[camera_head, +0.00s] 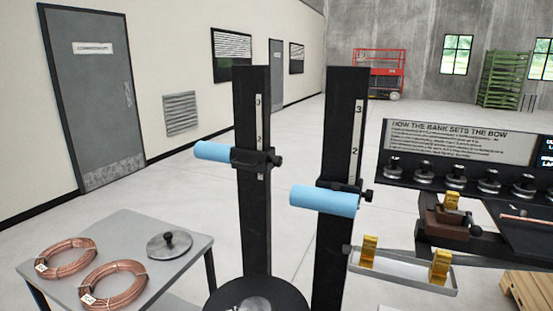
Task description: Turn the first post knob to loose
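Two dark upright posts stand side by side near the middle of the head view, the left post (252,110) and the right post (346,110), each with a number scale. A sliding clamp (246,159) on the left post carries a blue cylinder (213,151) and has a small dark knob (276,161) on its right. The right post has a like clamp with a blue cylinder (326,201) and a dark knob (368,196). I cannot tell which post is called first, nor whether either knob is tight or loose. Neither gripper shows.
A grey table (185,231) at left holds copper coils (115,284) and a round disc (169,245) with a knob. A tray (400,270) with gold-coloured blocks is right of the posts. Behind it, several knobbed weights line a shelf below a text board (460,143).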

